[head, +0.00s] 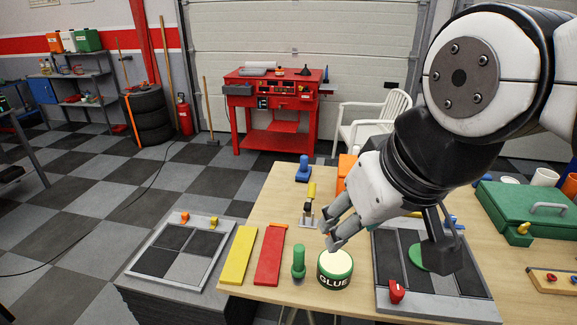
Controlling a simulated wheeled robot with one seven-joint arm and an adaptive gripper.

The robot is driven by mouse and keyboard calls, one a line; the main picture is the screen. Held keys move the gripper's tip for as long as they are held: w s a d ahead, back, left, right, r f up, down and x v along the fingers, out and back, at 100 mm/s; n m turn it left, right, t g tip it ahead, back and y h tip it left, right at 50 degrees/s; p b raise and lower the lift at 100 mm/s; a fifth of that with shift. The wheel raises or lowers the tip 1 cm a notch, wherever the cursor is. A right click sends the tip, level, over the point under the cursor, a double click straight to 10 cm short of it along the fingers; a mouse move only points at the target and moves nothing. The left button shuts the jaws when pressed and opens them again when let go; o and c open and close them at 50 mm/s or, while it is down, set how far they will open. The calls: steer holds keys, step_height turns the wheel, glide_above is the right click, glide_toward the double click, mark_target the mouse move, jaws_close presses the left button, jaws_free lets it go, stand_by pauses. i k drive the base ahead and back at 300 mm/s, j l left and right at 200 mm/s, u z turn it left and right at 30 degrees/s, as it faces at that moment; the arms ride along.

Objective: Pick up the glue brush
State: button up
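A round green pot marked GLUE (334,281) with a cream top stands near the table's front edge. My gripper (329,236) is above the table, just behind and above the pot.
A green knobbed piece (298,262), red board (270,256) and yellow board (238,255) lie left of the pot. A grey-framed panel (440,304) with a red knob (396,291) lies right. A blue knobbed piece (303,171) stands farther back. A green case (525,210) is far right.

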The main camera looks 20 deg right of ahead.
mark_target(298, 268)
steer(key=k+j+u, duration=0.45)
steer(key=j, duration=0.3)
steer(key=k+j+u, duration=0.2)
steer(key=j, duration=0.2)
